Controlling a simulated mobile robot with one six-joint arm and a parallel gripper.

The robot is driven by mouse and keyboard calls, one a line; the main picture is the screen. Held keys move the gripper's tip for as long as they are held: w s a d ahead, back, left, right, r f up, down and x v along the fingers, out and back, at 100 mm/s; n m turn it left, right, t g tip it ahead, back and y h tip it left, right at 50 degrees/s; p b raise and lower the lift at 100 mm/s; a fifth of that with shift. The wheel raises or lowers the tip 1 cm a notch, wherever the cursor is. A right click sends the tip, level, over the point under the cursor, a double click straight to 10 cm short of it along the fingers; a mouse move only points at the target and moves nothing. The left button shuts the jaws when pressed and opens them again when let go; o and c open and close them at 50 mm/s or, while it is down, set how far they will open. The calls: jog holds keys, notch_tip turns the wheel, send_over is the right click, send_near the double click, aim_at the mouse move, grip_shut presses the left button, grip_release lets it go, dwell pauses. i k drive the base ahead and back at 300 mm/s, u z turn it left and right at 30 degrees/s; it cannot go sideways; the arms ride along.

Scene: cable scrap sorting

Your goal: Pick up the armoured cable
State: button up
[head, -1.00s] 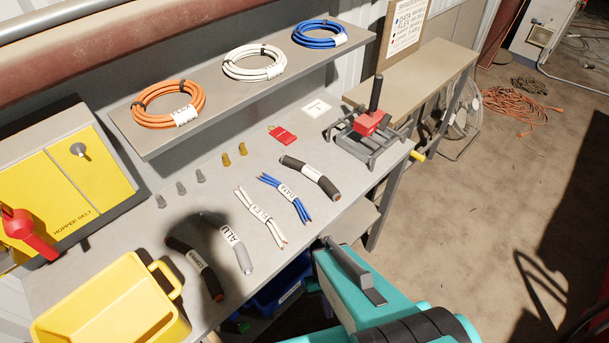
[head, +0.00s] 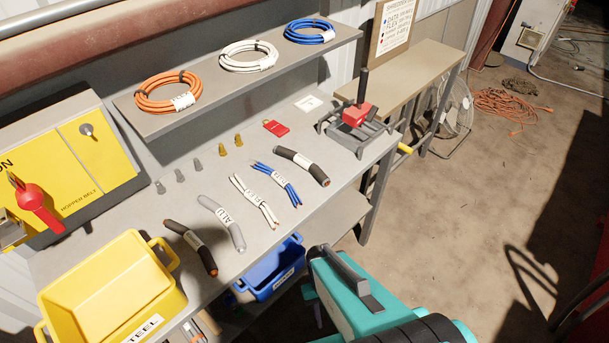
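Two thick black cable pieces with copper-coloured ends lie on the grey bench. One black cable (head: 192,247) lies at the left, near the bench's front edge. The other black cable (head: 302,165) lies farther right and back. Their labels are too small to read, so I cannot tell which is the armoured one. Between them lie a grey cable labelled ALU (head: 221,223), a white cable bundle (head: 254,202) and a blue cable bundle (head: 276,183). A teal and black part of my own body fills the bottom right. I see no gripper fingers.
A yellow bin labelled STEEL (head: 110,290) stands at the front left. A blue bin (head: 268,272) sits below the bench edge. A red clamp fixture (head: 357,115) stands at the bench's right end. A shelf (head: 240,75) with cable coils overhangs the back.

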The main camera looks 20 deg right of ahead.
aim_at(303, 162)
jog(key=u, duration=0.05)
jog(key=k, duration=1)
jog(key=u, duration=1.05)
